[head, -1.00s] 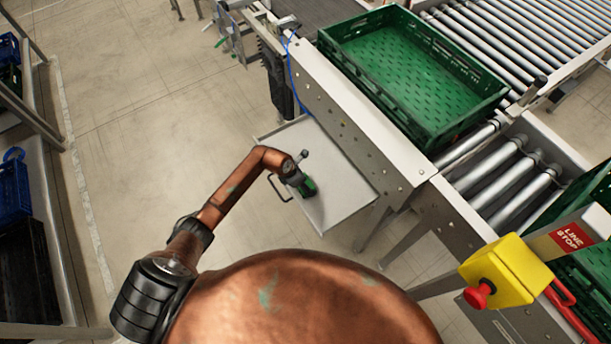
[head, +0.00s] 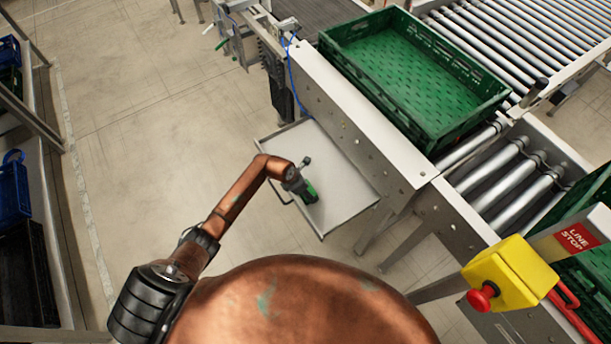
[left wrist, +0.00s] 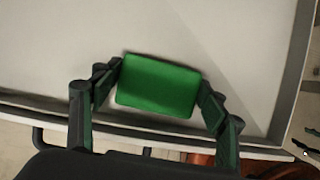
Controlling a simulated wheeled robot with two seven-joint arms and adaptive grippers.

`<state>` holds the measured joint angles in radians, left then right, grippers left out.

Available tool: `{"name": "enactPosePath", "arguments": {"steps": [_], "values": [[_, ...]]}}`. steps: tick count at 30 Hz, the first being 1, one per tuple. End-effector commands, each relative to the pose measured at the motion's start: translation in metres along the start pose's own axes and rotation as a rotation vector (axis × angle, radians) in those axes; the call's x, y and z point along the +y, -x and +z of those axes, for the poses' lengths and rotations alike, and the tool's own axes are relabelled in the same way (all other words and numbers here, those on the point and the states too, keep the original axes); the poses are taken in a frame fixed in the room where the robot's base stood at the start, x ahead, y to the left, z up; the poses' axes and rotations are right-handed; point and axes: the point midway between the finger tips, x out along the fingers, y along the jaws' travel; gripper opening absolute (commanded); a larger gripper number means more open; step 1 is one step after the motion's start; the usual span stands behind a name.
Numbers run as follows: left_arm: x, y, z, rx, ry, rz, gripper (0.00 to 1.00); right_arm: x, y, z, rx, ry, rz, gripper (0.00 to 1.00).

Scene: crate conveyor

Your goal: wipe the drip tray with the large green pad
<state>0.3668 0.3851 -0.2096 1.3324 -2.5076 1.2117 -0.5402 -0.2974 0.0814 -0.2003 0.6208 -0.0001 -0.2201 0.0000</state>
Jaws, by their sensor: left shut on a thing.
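The drip tray (head: 345,178) is a pale, shallow, rimmed tray beside the conveyor frame in the head view. It fills most of the left wrist view (left wrist: 50,45). My left gripper (head: 308,192) is over the tray's near left part. In the left wrist view my left gripper (left wrist: 160,88) is shut on the large green pad (left wrist: 158,86), one finger at each short side. The pad lies flat over the tray near its front rim; I cannot tell if it touches the surface. In the head view the pad is mostly hidden by the gripper. My right gripper is not in view.
A green crate (head: 415,75) sits on the conveyor behind the tray. A yellow line-stop box (head: 508,277) with a red button stands at the right. A wire handle (head: 279,192) is on the tray's front. Open floor (head: 150,130) lies to the left.

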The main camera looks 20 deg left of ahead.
Motion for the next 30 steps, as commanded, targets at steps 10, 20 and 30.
{"name": "enactPosePath", "arguments": {"steps": [10,20,30], "values": [[0.012,0.033,0.003,-0.001,0.007,0.007,0.42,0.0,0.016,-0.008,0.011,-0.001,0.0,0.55],[0.013,0.061,0.013,-0.001,0.011,0.008,0.42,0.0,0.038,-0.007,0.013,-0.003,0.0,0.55],[0.012,0.08,0.021,-0.001,0.012,0.006,0.42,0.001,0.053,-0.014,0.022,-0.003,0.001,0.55]]}}
